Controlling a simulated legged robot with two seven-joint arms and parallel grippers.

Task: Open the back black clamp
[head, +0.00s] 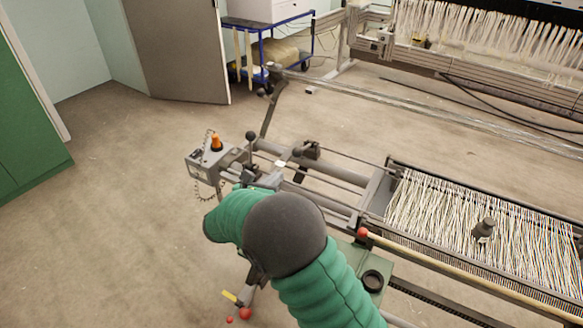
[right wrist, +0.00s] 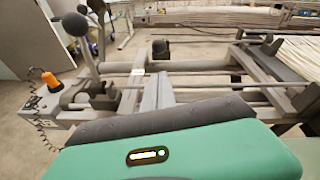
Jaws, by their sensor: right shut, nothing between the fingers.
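Black clamp parts sit on the metal frame at the left end of the warp machine. One has an upright lever with a black ball (head: 250,136); its ball (right wrist: 75,24) stands large at the left in the right wrist view. A farther black block (head: 310,150) sits on the rear rails, and it also shows in the right wrist view (right wrist: 160,49). I cannot tell for sure which is the back clamp. My right gripper (head: 264,181) is shut and empty over the frame, partly hidden by its green arm. My left gripper is out of view.
A grey box with an orange knob (head: 215,143) and coiled cord is at the frame's left end. Warp threads (head: 455,225) stretch to the right, with a dark weight (head: 484,229) on them. A blue cart (head: 262,48) stands behind. The floor at left is clear.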

